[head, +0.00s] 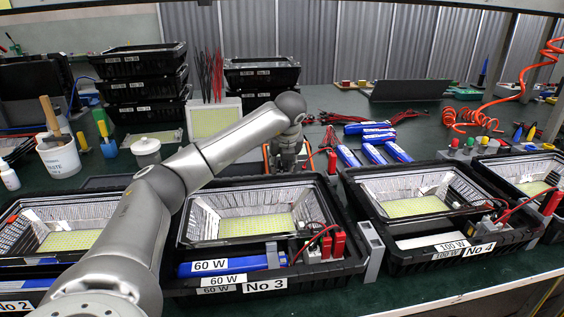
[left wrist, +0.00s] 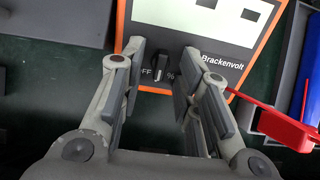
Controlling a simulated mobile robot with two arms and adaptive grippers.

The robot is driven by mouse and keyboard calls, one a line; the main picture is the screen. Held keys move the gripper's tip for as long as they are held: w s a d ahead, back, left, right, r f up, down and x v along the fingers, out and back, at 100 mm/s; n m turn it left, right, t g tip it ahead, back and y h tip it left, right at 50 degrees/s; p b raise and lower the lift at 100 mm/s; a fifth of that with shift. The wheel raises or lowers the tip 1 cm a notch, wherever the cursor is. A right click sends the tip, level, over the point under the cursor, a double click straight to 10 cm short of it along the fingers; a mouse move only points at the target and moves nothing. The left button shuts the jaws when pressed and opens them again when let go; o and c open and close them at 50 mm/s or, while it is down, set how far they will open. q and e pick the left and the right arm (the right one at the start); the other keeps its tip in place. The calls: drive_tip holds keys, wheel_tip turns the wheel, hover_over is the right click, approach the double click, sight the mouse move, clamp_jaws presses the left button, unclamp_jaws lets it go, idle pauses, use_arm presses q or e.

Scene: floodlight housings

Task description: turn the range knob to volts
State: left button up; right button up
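The meter (left wrist: 195,22) has an orange edge, a pale display and the word Brackenvolt, and it lies below my left gripper in the left wrist view. Its small dark range knob (left wrist: 159,69) shows between the fingertips, with a partly covered OFF mark to its left and a % mark to its right. My left gripper (left wrist: 162,62) is open, one finger on each side of the knob with gaps showing; I cannot tell its height above it. In the head view my left gripper (head: 287,158) hides most of the meter. My right gripper is not in view.
A red lead (left wrist: 275,122) lies right of the meter in the left wrist view. In the head view, black crates with floodlight housings (head: 240,212) stand in front.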

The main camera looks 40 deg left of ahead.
use_arm(q)
drive_tip(key=v, duration=1.2)
idle(0.4)
